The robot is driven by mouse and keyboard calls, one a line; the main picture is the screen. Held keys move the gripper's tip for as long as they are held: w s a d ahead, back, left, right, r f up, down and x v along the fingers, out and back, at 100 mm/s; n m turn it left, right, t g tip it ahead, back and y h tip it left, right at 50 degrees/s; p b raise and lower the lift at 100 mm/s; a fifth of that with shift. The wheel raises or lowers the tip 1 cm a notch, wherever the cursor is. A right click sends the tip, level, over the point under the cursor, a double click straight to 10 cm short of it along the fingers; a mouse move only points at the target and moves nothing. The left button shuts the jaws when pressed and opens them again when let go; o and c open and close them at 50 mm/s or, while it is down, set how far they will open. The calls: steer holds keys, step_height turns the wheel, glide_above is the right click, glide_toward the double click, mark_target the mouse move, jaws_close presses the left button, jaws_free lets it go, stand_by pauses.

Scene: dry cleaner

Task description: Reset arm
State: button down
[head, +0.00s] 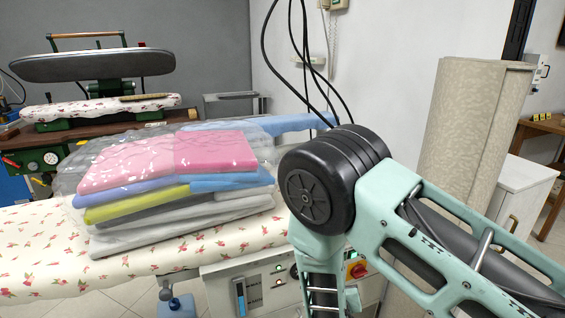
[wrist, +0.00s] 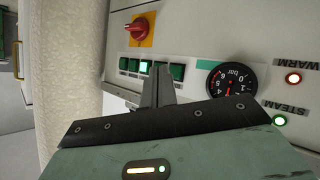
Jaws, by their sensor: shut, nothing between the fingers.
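My gripper (wrist: 157,88) shows in the wrist view with its dark fingers together and nothing between them. It points toward the white control panel (wrist: 190,35), in front of a row of green buttons (wrist: 135,66). I cannot tell whether it touches the panel. In the head view my arm (head: 385,205) reaches in from the right and bends down at a black joint. The gripper itself is out of sight there.
A floral ironing board (head: 45,250) carries a plastic-wrapped stack of folded cloths (head: 165,185). The panel has a red knob (wrist: 139,29), a gauge (wrist: 231,79) and lamps. A beige fabric roll (head: 468,125) stands right, beside a white cabinet (head: 522,190). Black cables (head: 305,50) hang behind my arm.

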steer(key=s+a+r+n+g+y+p, duration=0.1)
steer(key=s+a+r+n+g+y, duration=0.2)
steer(key=s+a+r+g+y, duration=0.8)
steer(key=s+d+r+n+h, duration=0.2)
steer(key=s+d+r, duration=0.1)
steer(key=s+r, duration=0.5)
steer(key=s+d+r+n+h+p, duration=0.1)
steer(key=s+d+r+n+h, duration=0.1)
steer(key=s+r, duration=0.7)
steer(key=shift+s+d+n+g+h, duration=0.3)
steer(key=shift+s+d+h, duration=0.55)
steer(key=shift+d, duration=0.4)
steer(key=shift+f, duration=0.1)
